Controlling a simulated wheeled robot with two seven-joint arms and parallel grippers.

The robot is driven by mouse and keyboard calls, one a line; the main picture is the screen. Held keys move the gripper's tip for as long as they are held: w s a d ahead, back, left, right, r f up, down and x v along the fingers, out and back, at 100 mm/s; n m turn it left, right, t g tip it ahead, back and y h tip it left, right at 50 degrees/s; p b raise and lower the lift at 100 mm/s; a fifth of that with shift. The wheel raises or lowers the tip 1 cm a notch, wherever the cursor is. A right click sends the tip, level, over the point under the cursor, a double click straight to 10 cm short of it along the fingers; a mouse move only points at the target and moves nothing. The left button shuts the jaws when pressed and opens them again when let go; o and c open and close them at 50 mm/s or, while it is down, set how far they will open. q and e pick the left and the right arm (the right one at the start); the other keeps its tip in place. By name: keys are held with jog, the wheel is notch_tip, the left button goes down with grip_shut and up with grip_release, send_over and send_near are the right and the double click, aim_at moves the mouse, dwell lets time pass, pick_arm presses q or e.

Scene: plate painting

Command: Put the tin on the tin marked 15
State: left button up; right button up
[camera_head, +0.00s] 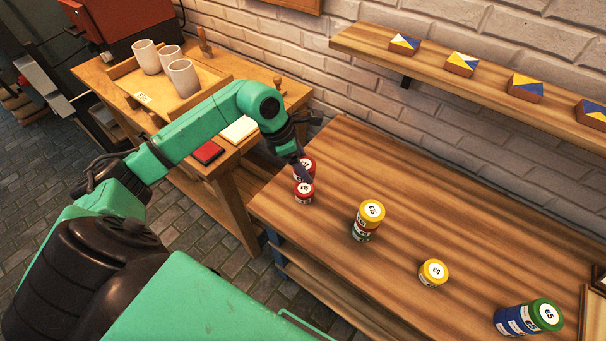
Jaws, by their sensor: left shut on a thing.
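My left gripper (302,173) reaches the far left of the workbench and is shut on a red tin (311,164), which it partly covers. A second red tin (304,193), with a white label that seems to read 15, stands upright just in front of it. I cannot tell whether the two touch or whether the held tin is lifted. A stack with a yellow tin (372,210) on top, green and red below, stands to the right; its label looks like 16 or 15. My right gripper is not in view.
A wall shelf (440,65) holds blue-and-yellow blocks. A side table holds cups (184,78). The bench's back middle is clear.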

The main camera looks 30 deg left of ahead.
aim_at(304, 188)
pick_arm(q)
notch_tip(304, 188, down, 6)
jog(key=shift+d+r+p, duration=0.15)
jog(key=shift+r+p, duration=0.1)
jog(key=shift+p, duration=0.3)
jog(key=shift+f, duration=0.25)
jog(key=shift+f+b, duration=0.25)
jog(key=shift+b, duration=0.05)
jog(key=o, duration=1.5)
jog(key=shift+r, duration=0.1)
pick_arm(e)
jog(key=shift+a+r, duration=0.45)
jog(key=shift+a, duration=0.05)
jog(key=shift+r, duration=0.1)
